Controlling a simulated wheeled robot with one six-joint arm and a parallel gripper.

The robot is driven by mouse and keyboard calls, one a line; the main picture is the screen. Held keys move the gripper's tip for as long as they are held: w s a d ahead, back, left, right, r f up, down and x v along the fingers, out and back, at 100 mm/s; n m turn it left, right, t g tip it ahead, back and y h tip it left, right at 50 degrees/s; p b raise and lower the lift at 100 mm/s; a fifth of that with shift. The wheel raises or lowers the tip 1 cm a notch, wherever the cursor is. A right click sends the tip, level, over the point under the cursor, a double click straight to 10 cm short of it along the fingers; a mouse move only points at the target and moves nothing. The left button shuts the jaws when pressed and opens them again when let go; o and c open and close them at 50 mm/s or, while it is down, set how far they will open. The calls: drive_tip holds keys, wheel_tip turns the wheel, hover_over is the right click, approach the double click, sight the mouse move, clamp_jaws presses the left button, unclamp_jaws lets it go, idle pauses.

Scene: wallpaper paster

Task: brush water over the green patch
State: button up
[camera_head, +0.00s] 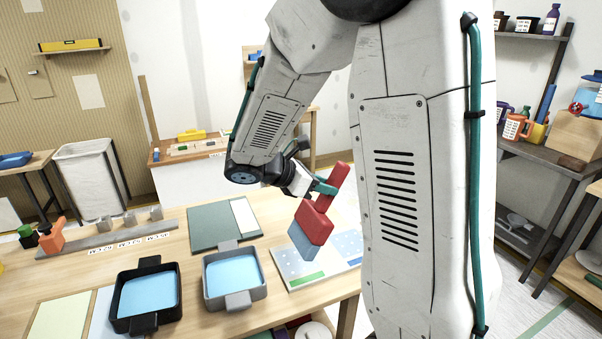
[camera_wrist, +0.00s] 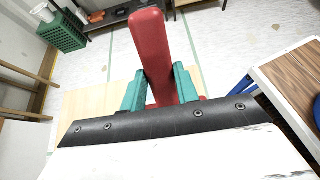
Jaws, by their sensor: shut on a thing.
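My gripper (camera_head: 326,187) is shut on the red handle of a brush (camera_head: 314,222). The brush has a red body and a blue-grey lower part, and is held tilted above the right part of the table. In the wrist view the red handle (camera_wrist: 152,55) stands between the teal fingers (camera_wrist: 160,90). Below the brush lies a pale blue patterned sheet (camera_head: 335,258) with a green patch (camera_head: 307,281) near its front left edge. My arm hides part of the sheet. A grey tray (camera_head: 262,292) and a black tray (camera_head: 117,322), both with light blue contents, stand left of the sheet.
A green board (camera_head: 210,226) with a white strip lies behind the grey tray. A grey bar with labelled blocks (camera_head: 108,236) and an orange-handled tool (camera_head: 50,238) are at the left. Pale panels (camera_head: 58,318) lie at the front left. Shelves stand at the right.

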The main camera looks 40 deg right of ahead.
sight(315, 203)
drive_tip(key=shift+w+d, duration=0.1)
drive_tip(key=shift+w, duration=0.35)
drive_tip(key=shift+r, duration=0.15)
drive_tip(key=shift+f, duration=3.3)
drive_tip(key=shift+f, duration=1.25)
drive_tip(key=shift+w+a, duration=0.35)
drive_tip(key=shift+a, duration=0.85)
drive_tip(key=shift+w+a, duration=0.3)
drive_tip(key=shift+a, duration=0.85)
drive_tip(key=shift+w+a, duration=0.35)
drive_tip(key=shift+a, duration=0.85)
wheel_tip(315, 203, up, 7)
